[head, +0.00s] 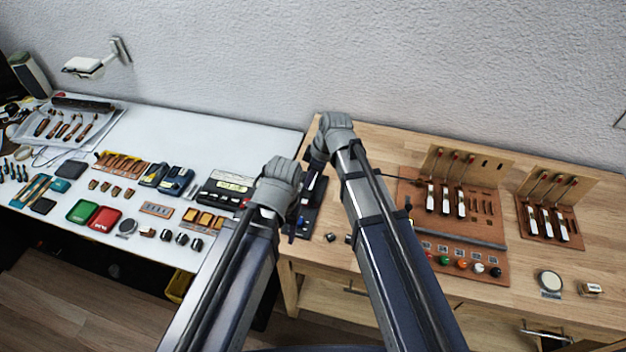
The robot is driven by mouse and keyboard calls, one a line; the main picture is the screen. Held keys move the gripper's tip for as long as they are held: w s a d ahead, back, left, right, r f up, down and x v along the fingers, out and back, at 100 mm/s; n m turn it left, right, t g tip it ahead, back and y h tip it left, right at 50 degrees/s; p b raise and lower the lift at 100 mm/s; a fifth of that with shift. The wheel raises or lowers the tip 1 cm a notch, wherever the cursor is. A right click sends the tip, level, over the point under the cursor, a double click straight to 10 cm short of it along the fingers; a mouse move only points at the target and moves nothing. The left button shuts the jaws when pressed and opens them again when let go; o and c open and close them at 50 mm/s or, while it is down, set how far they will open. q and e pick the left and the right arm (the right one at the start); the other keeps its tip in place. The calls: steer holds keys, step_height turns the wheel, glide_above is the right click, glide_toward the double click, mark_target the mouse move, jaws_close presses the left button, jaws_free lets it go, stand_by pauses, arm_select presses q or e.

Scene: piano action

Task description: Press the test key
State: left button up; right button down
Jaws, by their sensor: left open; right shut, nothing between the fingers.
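The larger piano action board (483,220) stands on the wooden bench right of my arms, with several white keys (445,200) and red-tipped hammers. A smaller board (565,238) with white keys (547,222) stands farther right. I cannot tell which key is the test key. My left gripper (294,212) is open, over the left end of the wooden bench by a dark device (302,222), which it partly hides. My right gripper (316,165) is shut and empty, just above and behind the left one at the device's far end. Both are well left of the keys.
Several coloured knobs (462,265) line the larger board's front. A round pale disc (549,281) and a small block (590,289) lie at the front right. The white table (222,142) at left is crowded with tools, trays and boxes. A wall (400,60) stands behind.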

mark_target(304, 202)
steer(key=b+x, duration=0.1)
steer(key=x, duration=0.1)
steer(key=b+x, duration=0.4)
steer(key=shift+s+d+f, duration=0.1)
steer(key=shift+d+f, duration=0.25)
steer(key=shift+f, duration=0.05)
steer(key=shift+f+b, duration=0.4)
steer(key=shift+b, duration=0.25)
steer(key=shift+s+f+b, duration=0.1)
steer(key=shift+f+b, duration=0.75)
steer(key=shift+r, duration=0.25)
steer(key=shift+r+p, duration=0.65)
steer(key=shift+p, duration=0.25)
